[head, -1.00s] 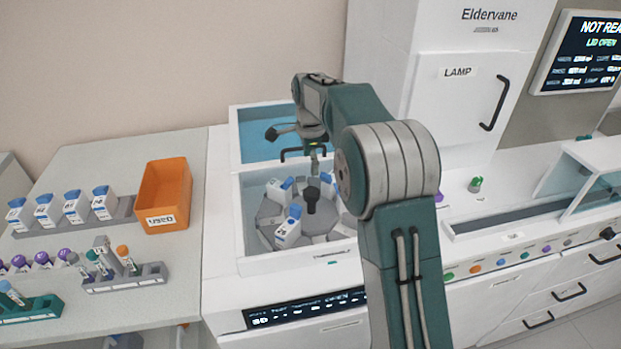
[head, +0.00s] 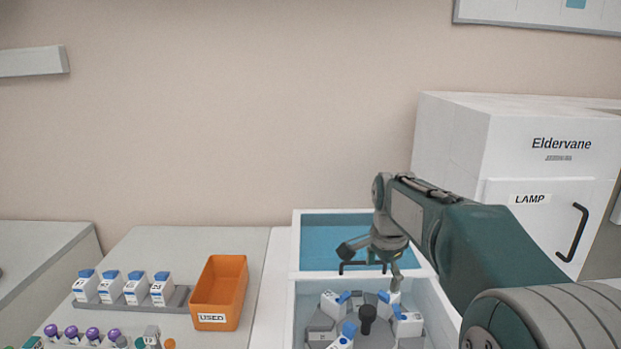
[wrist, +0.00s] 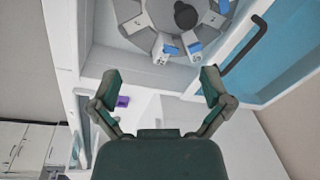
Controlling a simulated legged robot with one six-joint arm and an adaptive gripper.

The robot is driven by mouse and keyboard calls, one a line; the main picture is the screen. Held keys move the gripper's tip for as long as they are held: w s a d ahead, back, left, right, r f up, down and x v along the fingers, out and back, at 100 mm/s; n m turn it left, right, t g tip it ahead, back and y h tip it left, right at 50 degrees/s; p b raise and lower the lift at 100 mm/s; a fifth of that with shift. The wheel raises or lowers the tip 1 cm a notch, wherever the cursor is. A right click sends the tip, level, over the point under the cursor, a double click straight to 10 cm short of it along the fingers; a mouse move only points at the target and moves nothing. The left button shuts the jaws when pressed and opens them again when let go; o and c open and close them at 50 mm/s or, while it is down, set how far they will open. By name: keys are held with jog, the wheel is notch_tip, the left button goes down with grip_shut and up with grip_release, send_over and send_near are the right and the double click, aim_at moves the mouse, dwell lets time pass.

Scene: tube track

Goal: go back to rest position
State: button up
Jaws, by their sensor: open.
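My gripper (wrist: 158,88) is open and empty in the wrist view, its two fingers spread wide. In the head view my gripper (head: 372,258) hangs over the opened machine, near the back of its round carousel (head: 378,338). The carousel also shows in the wrist view (wrist: 150,38), beyond the fingertips. Several white bottles with blue caps sit in its slots, one of them a bottle (head: 408,324) at the right. My arm covers part of the machine's right side.
The raised blue lid (head: 335,228) with a dark handle stands behind the carousel. An orange USED bin (head: 219,290) and a grey rack (head: 185,303) of white bottles are on the left bench. A white LAMP cabinet (head: 520,230) stands close on the right.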

jog(key=s+r+n+t, duration=0.25)
jog(key=s+n, duration=0.45)
jog(key=s, duration=0.8)
jog(key=s+f+n+t, duration=0.1)
jog(key=s+f+n, duration=0.1)
jog(key=s, duration=0.4)
jog(key=s+f+n, duration=0.2)
jog(key=s+n, duration=0.2)
jog(key=s, duration=0.2)
jog(key=shift+s+t, duration=0.3)
jog(key=shift+t, duration=0.05)
